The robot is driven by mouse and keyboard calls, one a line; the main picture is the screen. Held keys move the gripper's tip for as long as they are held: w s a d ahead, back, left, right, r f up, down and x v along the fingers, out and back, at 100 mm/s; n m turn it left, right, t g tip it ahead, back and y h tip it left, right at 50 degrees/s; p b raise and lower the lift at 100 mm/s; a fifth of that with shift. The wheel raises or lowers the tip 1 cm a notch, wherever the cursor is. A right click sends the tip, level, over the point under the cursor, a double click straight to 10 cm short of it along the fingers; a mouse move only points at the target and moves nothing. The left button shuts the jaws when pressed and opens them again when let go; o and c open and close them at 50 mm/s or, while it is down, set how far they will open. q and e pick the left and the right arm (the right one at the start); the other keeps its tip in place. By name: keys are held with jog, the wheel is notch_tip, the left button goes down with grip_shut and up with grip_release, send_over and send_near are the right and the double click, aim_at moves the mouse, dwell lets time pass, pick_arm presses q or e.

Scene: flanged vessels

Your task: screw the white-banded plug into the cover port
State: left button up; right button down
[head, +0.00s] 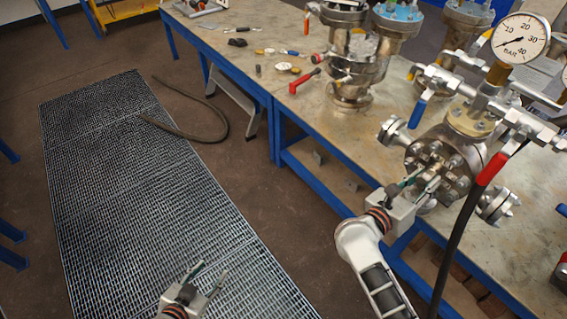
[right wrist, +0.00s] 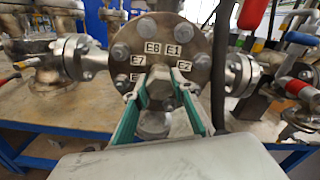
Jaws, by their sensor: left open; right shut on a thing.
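The round metal cover (head: 447,157) with a ring of bolts closes the vessel's near face. It fills the upper middle of the right wrist view (right wrist: 160,32), with labels E8, E1, E7 and E2. My right gripper (head: 424,181) is in front of the cover, shut on a metallic plug (right wrist: 154,124) between its green-padded fingers, shown in the right wrist view (right wrist: 158,112). The white band is not clear. The port is hidden behind the plug and fingers, so I cannot tell whether the plug is in it. My left gripper (head: 205,281) is open and empty above the floor grating.
A pressure gauge (head: 520,38), a red-handled valve (head: 492,168) and a black hose (head: 453,245) crowd the vessel's right side. Other flanged vessels (head: 350,75) and small parts stand on the blue-framed bench (head: 310,125).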

jog(key=shift+m, duration=1.1)
jog(key=c, duration=1.6)
grip_release()
jog(key=shift+o, duration=0.2)
notch_tip(320, 180, up, 10)
